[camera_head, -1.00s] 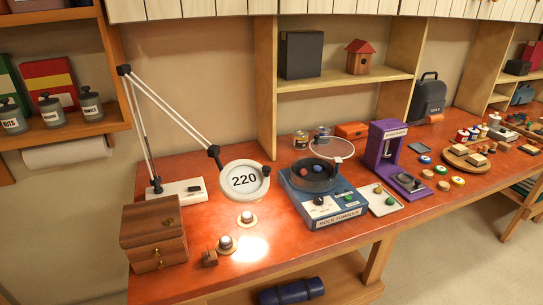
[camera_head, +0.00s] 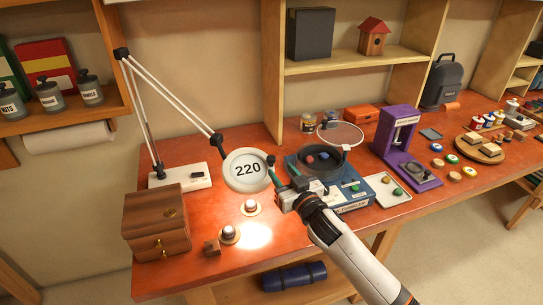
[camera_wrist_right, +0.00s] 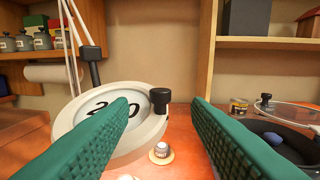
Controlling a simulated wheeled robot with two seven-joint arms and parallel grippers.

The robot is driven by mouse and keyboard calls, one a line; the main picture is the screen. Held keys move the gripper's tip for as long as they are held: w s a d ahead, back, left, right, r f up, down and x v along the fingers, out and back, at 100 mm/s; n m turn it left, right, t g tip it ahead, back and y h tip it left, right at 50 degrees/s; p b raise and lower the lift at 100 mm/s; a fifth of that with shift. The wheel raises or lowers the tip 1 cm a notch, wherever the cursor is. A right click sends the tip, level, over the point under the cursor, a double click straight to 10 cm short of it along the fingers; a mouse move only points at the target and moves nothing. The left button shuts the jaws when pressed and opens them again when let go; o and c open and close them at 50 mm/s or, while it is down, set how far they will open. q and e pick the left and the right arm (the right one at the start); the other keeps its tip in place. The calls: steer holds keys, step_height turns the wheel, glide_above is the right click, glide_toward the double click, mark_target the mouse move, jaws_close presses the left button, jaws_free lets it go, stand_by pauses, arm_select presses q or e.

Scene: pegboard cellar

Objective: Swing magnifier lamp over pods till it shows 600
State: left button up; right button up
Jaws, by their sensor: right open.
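The magnifier lamp head (camera_head: 246,170) is a white ring reading 220. It hangs from a white two-bar arm (camera_head: 170,98) on a white base (camera_head: 180,176) at the left of the bench. A dark knob (camera_head: 270,160) stands on its right rim. My right gripper (camera_head: 275,175) is open beside the lamp head. In the right wrist view its green fingers (camera_wrist_right: 165,125) are apart, with the lamp head (camera_wrist_right: 85,120) and knob (camera_wrist_right: 160,100) beyond, mostly left. Two pods (camera_head: 250,207) (camera_head: 228,233) sit on small discs below the lamp. My left gripper is not in view.
A blue rock tumbler (camera_head: 355,185) stands behind my right gripper, partly hidden by it. A wooden drawer box (camera_head: 155,225) is at the front left. A purple stand (camera_head: 402,150) is further right.

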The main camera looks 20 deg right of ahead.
mark_target(273, 161)
steer(key=w, duration=0.5)
steer(key=w+a+p, duration=0.1)
steer(key=w, duration=0.1)
steer(key=shift+w+a, duration=0.1)
steer(key=shift+w, duration=0.25)
steer(key=shift+c, duration=0.2)
jaws_close()
